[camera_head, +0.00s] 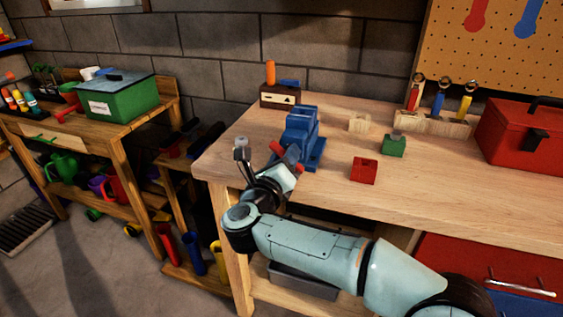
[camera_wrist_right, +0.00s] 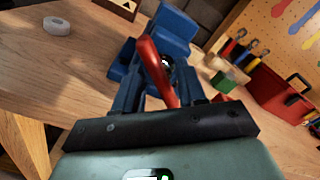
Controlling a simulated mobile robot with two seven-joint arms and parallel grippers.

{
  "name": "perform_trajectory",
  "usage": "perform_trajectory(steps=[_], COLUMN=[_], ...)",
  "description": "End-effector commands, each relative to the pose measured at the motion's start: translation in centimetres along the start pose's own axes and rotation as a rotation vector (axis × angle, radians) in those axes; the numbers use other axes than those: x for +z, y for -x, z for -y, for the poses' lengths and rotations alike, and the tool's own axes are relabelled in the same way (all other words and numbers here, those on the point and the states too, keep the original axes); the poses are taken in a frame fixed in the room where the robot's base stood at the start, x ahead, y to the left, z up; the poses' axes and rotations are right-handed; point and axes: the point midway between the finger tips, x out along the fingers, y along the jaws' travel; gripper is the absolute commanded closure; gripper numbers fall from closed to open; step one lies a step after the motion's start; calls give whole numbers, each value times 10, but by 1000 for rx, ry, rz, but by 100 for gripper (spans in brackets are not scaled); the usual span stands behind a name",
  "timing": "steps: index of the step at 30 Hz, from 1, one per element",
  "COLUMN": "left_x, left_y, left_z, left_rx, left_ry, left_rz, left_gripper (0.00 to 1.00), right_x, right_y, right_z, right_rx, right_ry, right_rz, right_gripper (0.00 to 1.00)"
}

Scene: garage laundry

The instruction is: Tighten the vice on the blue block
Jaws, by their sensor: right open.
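The blue vice (camera_head: 301,130) stands on the wooden workbench near its left end, and it fills the upper middle of the right wrist view (camera_wrist_right: 172,32). Its red handle (camera_head: 291,154) is on the side facing my right arm. My right gripper (camera_head: 268,163) is open at the handle. In the right wrist view, the red handle (camera_wrist_right: 155,68) runs slanted between the two fingers, and I cannot tell whether they touch it. I cannot make out the blue block separately from the vice. My left gripper is not in view.
A red block (camera_head: 363,170), a green block (camera_head: 393,145) and a pale wooden block (camera_head: 360,122) sit right of the vice. A red toolbox (camera_head: 520,140) stands further right. A small white object (camera_wrist_right: 56,26) lies left of the vice. The front right bench top is clear.

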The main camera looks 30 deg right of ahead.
Motion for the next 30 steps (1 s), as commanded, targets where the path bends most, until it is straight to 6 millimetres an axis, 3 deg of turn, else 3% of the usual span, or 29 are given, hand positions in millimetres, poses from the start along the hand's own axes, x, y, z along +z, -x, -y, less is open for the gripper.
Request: perform_trajectory(steps=[5, 19, 24, 30], left_x=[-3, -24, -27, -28], left_y=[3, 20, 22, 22], left_z=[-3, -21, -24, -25], left_rx=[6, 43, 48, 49], left_ry=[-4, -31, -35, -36], left_rz=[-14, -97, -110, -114], left_gripper=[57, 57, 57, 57], right_x=[2, 1, 1, 0], right_y=[17, 115, 131, 135], right_z=[0, 0, -1, -1], right_rx=[3, 5, 5, 3], right_ry=[-1, 1, 0, 0], right_rz=[3, 3, 3, 1], right_gripper=[60, 60, 60, 60])
